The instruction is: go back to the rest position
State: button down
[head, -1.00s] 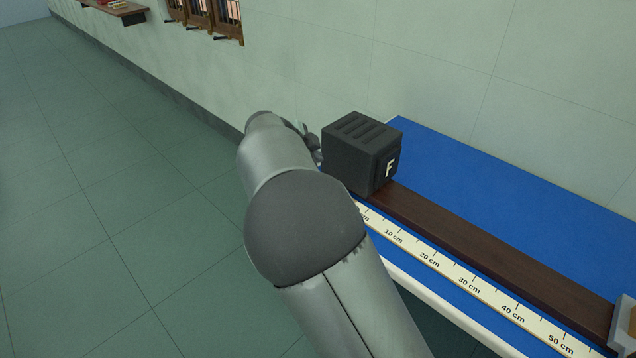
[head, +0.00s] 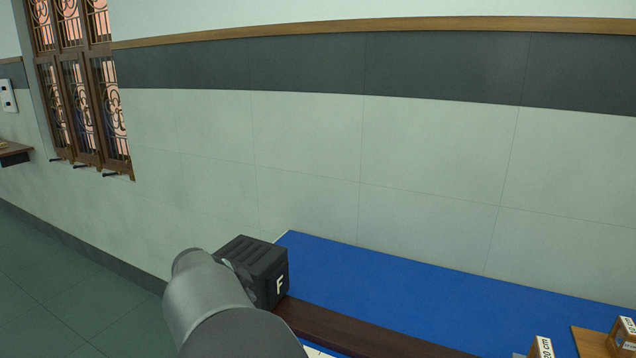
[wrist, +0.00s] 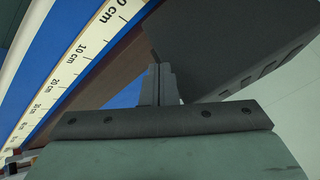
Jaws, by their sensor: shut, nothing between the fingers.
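My gripper (wrist: 158,84) is shut and empty in the wrist view, its two fingers together. Just beyond the fingertips is the dark box marked F (wrist: 215,40); I cannot tell whether they touch it. In the head view the box (head: 262,270) stands at the left end of the dark wooden rail (head: 360,333), behind my arm. My arm hides most of the gripper there.
The blue bench top (head: 420,290) runs right along the pale wall. A ruler (wrist: 83,48) lies along the rail. Small labelled blocks (head: 541,347) sit at the far right. A barred window (head: 85,90) is at left. The floor (head: 60,285) at left is clear.

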jog(key=s+d+r+n+g+p, duration=0.1)
jog(key=s+d, duration=0.2)
jog(key=d, duration=0.3)
jog(key=s+d+r+n+g+y, duration=0.1)
jog(key=s+d+g, duration=0.15)
jog(key=d, duration=0.45)
jog(key=s+d+r+n+g+p, duration=0.1)
jog(key=s+d+n, duration=0.15)
jog(key=d, duration=0.35)
jog(key=s+d+n+g+y+p, duration=0.1)
jog(key=s+d+n, duration=0.2)
jog(key=s, duration=0.9)
jog(key=s+d+n+g+y, duration=0.1)
jog(key=s+d+n, duration=0.3)
jog(key=s+d, duration=0.4)
jog(key=s, duration=0.4)
jog(key=shift+s+d+f+p, duration=0.2)
jog(key=shift+f+p, duration=0.1)
jog(key=shift+p, duration=0.1)
jog(key=shift+n, duration=0.25)
